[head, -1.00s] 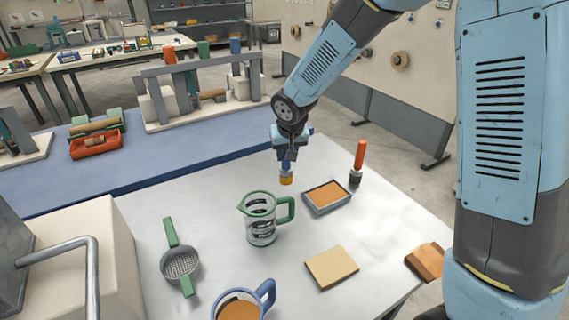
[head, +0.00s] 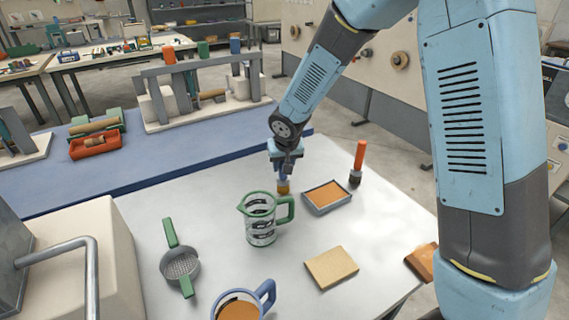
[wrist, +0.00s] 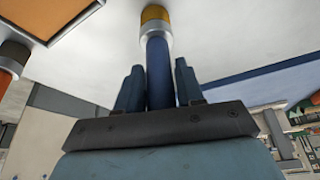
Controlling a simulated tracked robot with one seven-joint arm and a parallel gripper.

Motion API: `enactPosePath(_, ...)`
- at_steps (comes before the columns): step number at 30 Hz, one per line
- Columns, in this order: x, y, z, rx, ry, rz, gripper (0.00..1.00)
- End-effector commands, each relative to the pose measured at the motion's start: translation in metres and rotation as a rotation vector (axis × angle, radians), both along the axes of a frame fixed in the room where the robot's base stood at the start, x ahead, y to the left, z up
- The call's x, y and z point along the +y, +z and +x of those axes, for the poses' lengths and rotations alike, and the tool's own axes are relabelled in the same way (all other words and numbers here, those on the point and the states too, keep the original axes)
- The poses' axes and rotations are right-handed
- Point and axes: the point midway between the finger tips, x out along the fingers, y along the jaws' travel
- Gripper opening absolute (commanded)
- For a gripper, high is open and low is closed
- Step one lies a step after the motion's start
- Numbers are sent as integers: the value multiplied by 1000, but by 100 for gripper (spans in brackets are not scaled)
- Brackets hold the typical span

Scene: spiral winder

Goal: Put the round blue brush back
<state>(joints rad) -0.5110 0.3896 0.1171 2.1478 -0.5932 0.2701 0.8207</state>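The round blue brush has a blue handle, a pale metal collar and yellow-brown bristles (head: 284,188). It hangs bristles down below my gripper (head: 284,171), behind the green-handled glass jug. In the wrist view, the brush handle (wrist: 160,75) runs between the two fingers of my gripper (wrist: 159,72), which close against its sides. Its bristles are at or just above the white table (head: 225,185); I cannot tell if they touch. A second brush (head: 358,163), with an orange handle, stands upright behind the tray.
A grey tray with orange contents (head: 326,197) lies right of the blue brush. The glass jug (head: 261,220) stands close in front. A sieve (head: 180,265), a blue-handled jug (head: 242,305), a tan block (head: 331,268) and a brown block (head: 422,262) are nearer.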

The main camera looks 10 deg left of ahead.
Motion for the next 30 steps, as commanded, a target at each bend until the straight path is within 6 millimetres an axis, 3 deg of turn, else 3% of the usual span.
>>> enactPosePath(6,0,0,0,0,0,0,57)
enactPosePath(17,0,6,-1,-2,-1,1,57)
enactPosePath(30,-9,69,-25,-2,-1,2,57)
